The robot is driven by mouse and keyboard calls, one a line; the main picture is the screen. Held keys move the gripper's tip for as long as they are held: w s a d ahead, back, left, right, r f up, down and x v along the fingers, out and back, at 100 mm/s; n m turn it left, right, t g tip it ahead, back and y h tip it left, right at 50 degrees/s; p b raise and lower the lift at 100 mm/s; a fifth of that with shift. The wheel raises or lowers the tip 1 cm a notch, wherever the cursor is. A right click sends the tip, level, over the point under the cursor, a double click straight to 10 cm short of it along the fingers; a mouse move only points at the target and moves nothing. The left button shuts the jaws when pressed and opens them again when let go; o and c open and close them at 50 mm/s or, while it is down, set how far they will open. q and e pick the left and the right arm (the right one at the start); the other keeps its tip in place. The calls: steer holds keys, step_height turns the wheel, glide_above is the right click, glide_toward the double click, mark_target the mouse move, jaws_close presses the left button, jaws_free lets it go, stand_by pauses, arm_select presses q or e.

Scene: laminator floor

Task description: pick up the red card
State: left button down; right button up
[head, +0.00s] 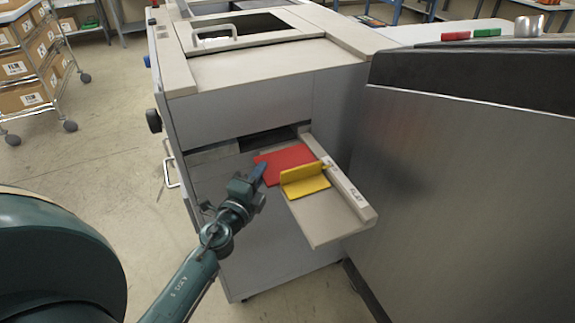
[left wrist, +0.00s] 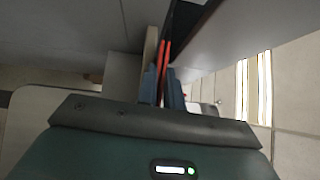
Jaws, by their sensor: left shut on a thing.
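The red card (head: 286,159) lies flat at the inner end of the beige tray (head: 325,226) that juts from the machine's front. My left gripper (head: 259,173) is at the card's left edge and is shut on it. In the left wrist view the red card (left wrist: 164,62) shows edge-on between the two blue fingers of my left gripper (left wrist: 162,88). A folded yellow card (head: 303,183) sits on the tray just in front of the red card, with one flap raised. My right gripper is not in view.
A raised guide labelled FLAT (head: 345,190) runs along the tray's right side. A dark slot (head: 268,140) opens behind the tray. A large grey panel (head: 460,200) stands close on the right. A wire cart with boxes (head: 25,65) stands at the left, with open floor before it.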

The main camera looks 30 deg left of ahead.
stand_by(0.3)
arm_select(q)
step_height(320, 180, up, 4)
steer(key=shift+w+f+p, duration=0.15)
steer(key=shift+p, duration=0.7)
steer(key=shift+r+b, duration=0.3)
steer(key=shift+r, duration=0.25)
steer(key=shift+b, duration=0.35)
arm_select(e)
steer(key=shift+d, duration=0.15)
